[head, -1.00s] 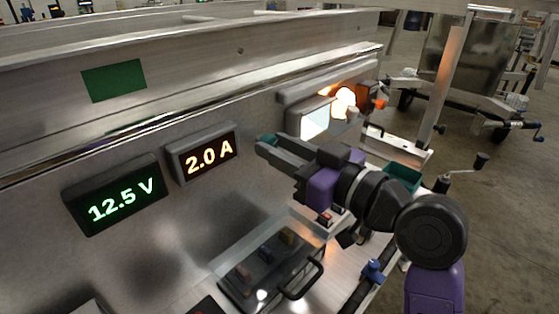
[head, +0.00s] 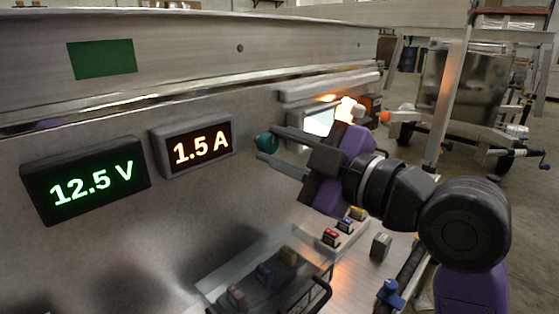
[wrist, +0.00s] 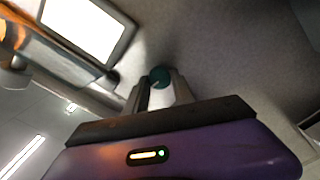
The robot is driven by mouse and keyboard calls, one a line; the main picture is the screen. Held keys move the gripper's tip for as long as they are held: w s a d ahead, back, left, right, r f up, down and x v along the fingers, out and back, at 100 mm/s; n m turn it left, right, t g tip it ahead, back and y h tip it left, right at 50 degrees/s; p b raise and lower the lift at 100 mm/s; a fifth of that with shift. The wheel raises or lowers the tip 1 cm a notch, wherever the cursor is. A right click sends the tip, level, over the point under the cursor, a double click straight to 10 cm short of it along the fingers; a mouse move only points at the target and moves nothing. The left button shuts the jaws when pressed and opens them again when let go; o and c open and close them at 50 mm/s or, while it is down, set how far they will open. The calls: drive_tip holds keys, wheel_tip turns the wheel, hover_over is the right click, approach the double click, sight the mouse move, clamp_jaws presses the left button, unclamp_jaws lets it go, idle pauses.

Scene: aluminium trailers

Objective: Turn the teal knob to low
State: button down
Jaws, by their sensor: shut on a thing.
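The teal knob (head: 266,143) is on the metal panel wall, to the right of the amber display. My gripper (head: 269,146) reaches it from the right, with its jaws shut on the knob, one finger above and one below in the head view. In the wrist view the knob (wrist: 159,77) shows between the fingertips of my gripper (wrist: 160,86). The fingers cover part of it. I cannot read a pointer or a low mark. The amber display (head: 193,147) reads 1.5 A.
A green display (head: 86,187) at the left reads 12.5 V. A lit white panel (head: 318,122) and a glowing orange lamp (head: 347,108) are close behind my gripper. Below are a clear cover (head: 240,262) and several small coloured switches, including a red one (head: 331,237).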

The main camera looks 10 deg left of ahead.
drive_tip(key=shift+f+n+b, duration=0.2)
drive_tip(key=shift+n+b, duration=0.35)
drive_tip(key=shift+n, duration=0.25)
drive_tip(key=shift+r, duration=0.1)
drive_tip(key=c, duration=1.1)
unclamp_jaws()
drive_tip(key=shift+o, duration=0.2)
drive_tip(key=p+v, duration=0.1)
drive_tip(key=v, duration=0.6)
drive_tip(key=shift+s+d, duration=0.25)
drive_tip(key=shift+d, duration=0.05)
